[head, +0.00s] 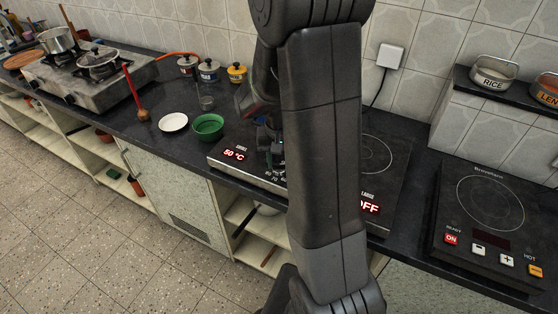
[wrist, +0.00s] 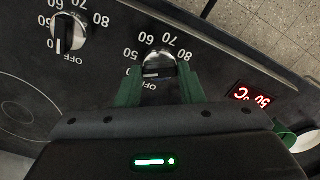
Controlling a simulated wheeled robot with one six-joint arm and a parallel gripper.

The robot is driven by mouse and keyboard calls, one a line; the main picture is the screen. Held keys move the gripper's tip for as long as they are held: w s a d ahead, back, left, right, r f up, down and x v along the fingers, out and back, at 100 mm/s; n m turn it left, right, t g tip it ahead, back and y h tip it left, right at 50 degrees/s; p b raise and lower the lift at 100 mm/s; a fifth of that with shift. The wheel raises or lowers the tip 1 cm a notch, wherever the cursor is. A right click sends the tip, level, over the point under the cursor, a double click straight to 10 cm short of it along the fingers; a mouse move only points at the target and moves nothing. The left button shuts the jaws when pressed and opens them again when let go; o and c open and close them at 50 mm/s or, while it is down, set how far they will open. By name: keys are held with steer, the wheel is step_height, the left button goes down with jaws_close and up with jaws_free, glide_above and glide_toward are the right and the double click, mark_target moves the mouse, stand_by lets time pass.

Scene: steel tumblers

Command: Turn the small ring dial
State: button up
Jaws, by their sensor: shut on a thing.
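The small ring dial (wrist: 158,64) is a round silver and black knob on the dark hob panel, ringed by temperature numbers. In the wrist view the green fingers of my gripper (wrist: 160,76) stand on either side of it, shut on it, hiding part of its sides. A white mark shows on the dial's near face. The red display (wrist: 252,97) beside it reads 50 °C; it also shows in the head view (head: 234,154). In the head view my gripper (head: 270,142) is over the front of the hob, and my arm hides much of the hob.
A second dial (wrist: 68,34) sits to the left in the wrist view. A display reading OFF (head: 370,207) is right of my arm. A green bowl (head: 208,127) and white plate (head: 173,122) stand to the left. A separate induction cooker (head: 486,258) is at the right.

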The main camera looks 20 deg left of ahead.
mark_target(279, 164)
steer(key=n, duration=0.6)
steer(key=shift+n+b, duration=0.3)
steer(key=shift+b, duration=0.05)
steer(key=n, duration=0.5)
steer(key=shift+n, duration=0.3)
steer(key=shift+w, duration=0.1)
steer(key=o, duration=1)
step_height(279, 164, up, 14)
steer(key=shift+f, duration=0.1)
step_height(279, 164, down, 14)
steer(key=shift+r, duration=0.1)
stand_by(0.6)
